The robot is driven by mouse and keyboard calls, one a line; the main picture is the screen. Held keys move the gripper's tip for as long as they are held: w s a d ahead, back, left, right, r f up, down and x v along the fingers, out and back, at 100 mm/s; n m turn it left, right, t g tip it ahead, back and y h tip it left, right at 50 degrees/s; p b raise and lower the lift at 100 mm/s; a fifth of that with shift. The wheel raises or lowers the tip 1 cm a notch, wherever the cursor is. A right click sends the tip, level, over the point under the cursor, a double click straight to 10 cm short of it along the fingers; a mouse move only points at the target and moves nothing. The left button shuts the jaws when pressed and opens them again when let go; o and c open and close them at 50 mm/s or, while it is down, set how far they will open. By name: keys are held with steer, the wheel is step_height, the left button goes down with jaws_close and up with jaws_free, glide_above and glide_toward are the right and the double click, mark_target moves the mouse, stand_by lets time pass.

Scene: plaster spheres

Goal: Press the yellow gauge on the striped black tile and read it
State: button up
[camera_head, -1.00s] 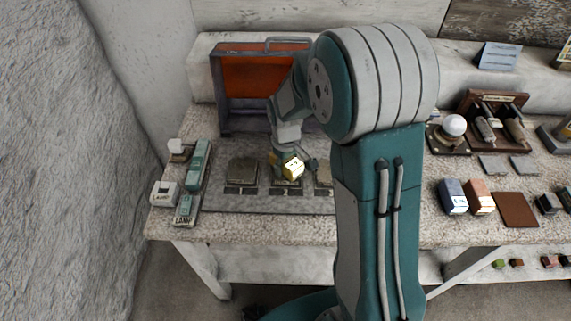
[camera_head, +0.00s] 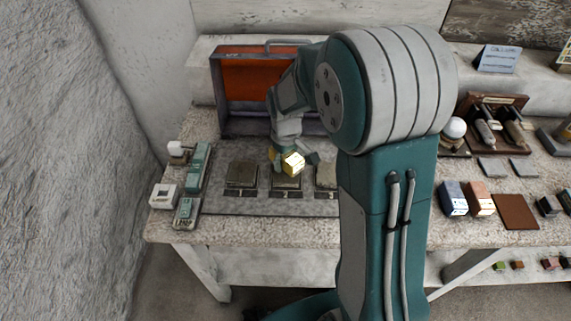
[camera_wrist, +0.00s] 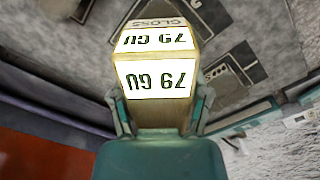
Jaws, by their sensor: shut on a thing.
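The yellow gauge (camera_head: 293,164) is held in my gripper (camera_head: 294,155) over the middle tile (camera_head: 287,184) of a row on the grey mat. It seems a little above this tile. In the wrist view the gauge (camera_wrist: 155,78) sits between my two fingers (camera_wrist: 159,113). Another dark tile (camera_head: 241,174) lies to the left and a paler one (camera_head: 326,176) to the right. Stripes are too small to make out from the body camera. The gauge's underside is hidden.
An open case with an orange lining (camera_head: 258,80) stands behind the mat. Green and white devices (camera_head: 198,165) lie at the left. My arm covers the table's middle. Blue (camera_head: 453,197) and orange (camera_head: 479,197) blocks and a brown plate (camera_head: 516,211) lie to the right.

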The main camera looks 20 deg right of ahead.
steer(key=shift+r, duration=2.05)
